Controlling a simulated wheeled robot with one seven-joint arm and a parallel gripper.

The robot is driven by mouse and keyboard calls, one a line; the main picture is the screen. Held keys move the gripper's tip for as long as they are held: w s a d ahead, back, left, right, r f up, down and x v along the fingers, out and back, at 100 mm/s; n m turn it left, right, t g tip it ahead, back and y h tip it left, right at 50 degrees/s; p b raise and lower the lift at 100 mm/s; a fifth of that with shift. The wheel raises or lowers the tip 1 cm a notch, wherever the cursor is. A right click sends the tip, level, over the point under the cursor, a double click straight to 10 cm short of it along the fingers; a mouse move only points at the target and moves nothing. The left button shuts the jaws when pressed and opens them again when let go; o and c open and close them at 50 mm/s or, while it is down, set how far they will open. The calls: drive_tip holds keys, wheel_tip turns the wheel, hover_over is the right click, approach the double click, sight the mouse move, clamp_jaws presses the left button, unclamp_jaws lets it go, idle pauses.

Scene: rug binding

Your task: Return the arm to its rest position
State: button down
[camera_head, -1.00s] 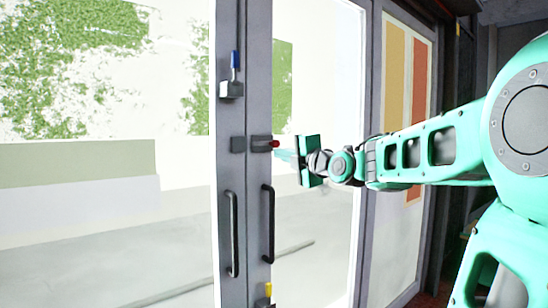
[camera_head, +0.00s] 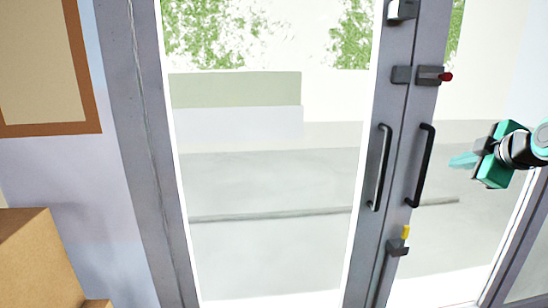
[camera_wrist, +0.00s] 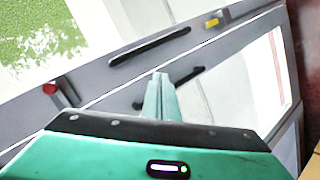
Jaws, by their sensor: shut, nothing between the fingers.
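My gripper (camera_head: 463,161) is at the right of the head view, in front of the right-hand glass door and apart from it. Its fingers are shut and empty. In the wrist view the closed fingers (camera_wrist: 160,96) point toward the doors, with a black pull handle behind their tips. Most of my arm is outside the head view, past the right edge.
Grey-framed glass doors carry two black pull handles, left (camera_head: 380,167) and right (camera_head: 420,165). A red-tipped latch (camera_head: 434,76) and a yellow-tipped latch (camera_head: 399,243) sit on the frame. Cardboard boxes (camera_head: 40,262) stand at lower left, below a framed board (camera_head: 45,65).

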drive_tip(key=s+a+f+m+g, duration=0.2)
drive_tip(key=s+f+m+g, duration=0.4)
drive_tip(key=s, duration=0.9)
drive_tip(key=s+a+f+m+g+y, duration=0.1)
drive_tip(key=s+a+f+m+g, duration=0.1)
drive_tip(key=s+f+m+g, duration=0.4)
drive_tip(key=s+f+m, duration=0.5)
drive_tip(key=s+f, duration=0.3)
drive_tip(key=s, duration=0.1)
drive_tip(key=shift+a+m, duration=0.2)
drive_tip(key=shift+m, duration=0.1)
drive_tip(key=shift+w+f, duration=0.3)
drive_tip(key=shift+w, duration=0.35)
drive_tip(key=c, duration=2.5)
unclamp_jaws()
